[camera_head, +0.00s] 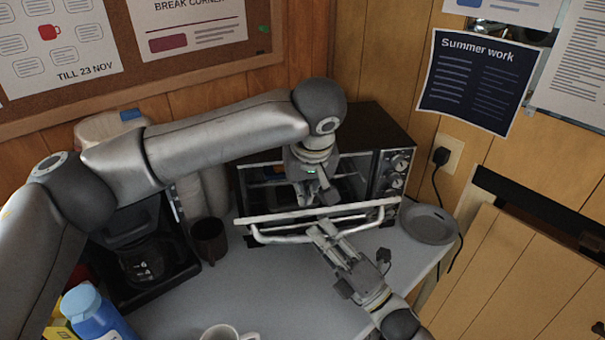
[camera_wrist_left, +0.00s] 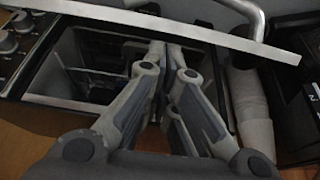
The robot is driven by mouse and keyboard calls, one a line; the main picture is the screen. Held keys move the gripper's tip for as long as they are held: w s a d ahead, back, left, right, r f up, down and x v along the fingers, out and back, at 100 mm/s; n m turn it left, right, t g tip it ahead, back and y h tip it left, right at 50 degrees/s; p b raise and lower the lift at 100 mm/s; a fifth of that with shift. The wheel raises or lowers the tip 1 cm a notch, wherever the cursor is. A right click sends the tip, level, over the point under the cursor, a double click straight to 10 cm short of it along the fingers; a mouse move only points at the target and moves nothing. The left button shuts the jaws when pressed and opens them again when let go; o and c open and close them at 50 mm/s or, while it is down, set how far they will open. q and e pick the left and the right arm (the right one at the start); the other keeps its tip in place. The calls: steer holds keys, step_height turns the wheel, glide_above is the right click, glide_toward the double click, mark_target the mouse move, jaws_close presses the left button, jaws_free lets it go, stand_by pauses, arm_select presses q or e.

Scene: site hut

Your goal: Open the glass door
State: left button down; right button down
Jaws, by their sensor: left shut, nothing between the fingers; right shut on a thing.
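The glass door (camera_head: 376,211) of the black and silver toaster oven (camera_head: 370,128) is partly open, its pale top edge tilted out from the oven front. Its edge also shows in the left wrist view (camera_wrist_left: 110,14). The pale bar handle (camera_head: 275,238) is on the door's outer side. My right gripper (camera_head: 321,233) is shut on the handle from the front. My left gripper (camera_head: 317,196) is shut and empty, pointing down at the gap between the door's edge and the oven. In the left wrist view its fingers (camera_wrist_left: 168,48) are together beside the door's edge. The lower door is mostly hidden.
A coffee maker (camera_head: 143,253) and a dark cup (camera_head: 209,240) stand left of the oven. A grey plate (camera_head: 430,224) lies to its right. A white mug (camera_head: 228,333) and a blue bottle (camera_head: 92,308) are in front. The middle of the grey counter (camera_head: 225,292) is clear.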

arm_select(q)
steer(key=shift+s+f, duration=0.1)
steer(key=shift+s, duration=0.05)
steer(key=shift+s+d+f, duration=0.2)
steer(key=shift+s+f, duration=0.15)
steer(key=shift+s, duration=0.25)
arm_select(e)
steer(key=shift+d, duration=0.1)
arm_select(q)
steer(key=shift+s, duration=0.2)
arm_select(e)
steer(key=shift+w+r, duration=0.1)
steer(key=shift+r, duration=0.05)
steer(key=c, duration=1.4)
jaws_free()
steer(key=shift+c, duration=0.2)
arm_select(q)
steer(key=shift+w+a, duration=0.1)
arm_select(e)
steer(key=shift+s, duration=0.2)
